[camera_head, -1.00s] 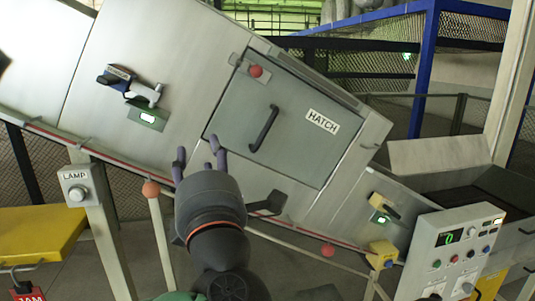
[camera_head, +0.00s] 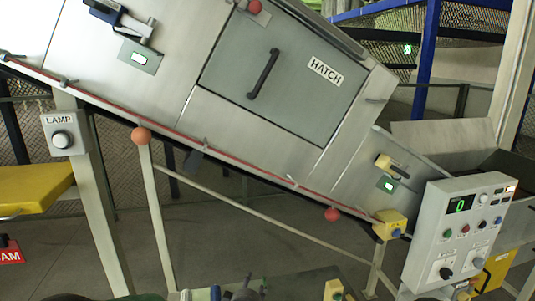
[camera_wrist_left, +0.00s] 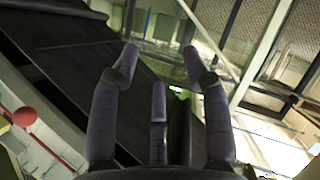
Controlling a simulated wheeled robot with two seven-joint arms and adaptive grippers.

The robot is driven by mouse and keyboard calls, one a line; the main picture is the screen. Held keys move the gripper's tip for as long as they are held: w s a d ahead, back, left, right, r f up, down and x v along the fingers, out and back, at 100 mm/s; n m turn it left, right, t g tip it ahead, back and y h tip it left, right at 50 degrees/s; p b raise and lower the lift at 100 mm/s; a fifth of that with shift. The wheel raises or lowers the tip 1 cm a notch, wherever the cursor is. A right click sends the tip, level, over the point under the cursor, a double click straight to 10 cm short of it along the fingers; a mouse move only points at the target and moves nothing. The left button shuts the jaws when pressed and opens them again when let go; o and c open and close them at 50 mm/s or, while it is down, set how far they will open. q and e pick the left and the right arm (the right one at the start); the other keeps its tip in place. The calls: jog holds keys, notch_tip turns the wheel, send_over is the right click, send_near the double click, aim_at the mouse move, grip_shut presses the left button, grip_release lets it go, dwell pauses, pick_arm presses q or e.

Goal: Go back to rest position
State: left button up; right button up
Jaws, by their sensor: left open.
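My left gripper (camera_head: 237,290) shows only in part at the bottom edge of the head view, with its purple fingertips low and well below the grey machine. In the left wrist view my left gripper (camera_wrist_left: 160,58) has its purple fingers spread apart with nothing between them. A dark belt-like surface (camera_wrist_left: 60,60) lies beyond the fingers there; whether they touch it cannot be told, but they look clear of it. My right gripper is not in view.
The sloped grey machine has a shut hatch (camera_head: 283,85). A control panel (camera_head: 457,232) stands at right, a lamp box (camera_head: 62,135) on a post at left. A yellow surface (camera_head: 35,190) is at far left. Floor shows below the machine.

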pick_arm(q)
jog(key=s+a+f+m+g+b, duration=0.15)
jog(key=s+f, duration=0.25)
jog(key=f, duration=0.7)
jog(key=s+a+f+m+g+h+b, duration=0.1)
jog(key=s+f+g+b, duration=0.25)
jog(key=f, duration=0.75)
jog(key=s+a+f+m+g+b, duration=0.15)
jog(key=s+f, duration=0.35)
jog(key=f, duration=0.5)
jog(key=s+a+f+m+g+h+b, duration=0.1)
jog(key=s+f+g+b, duration=0.3)
jog(key=s+f, duration=1.2)
jog(key=s+g, duration=0.2)
jog(key=g, duration=0.1)
jog(key=shift+s+h, duration=0.35)
jog(key=shift+h, duration=0.05)
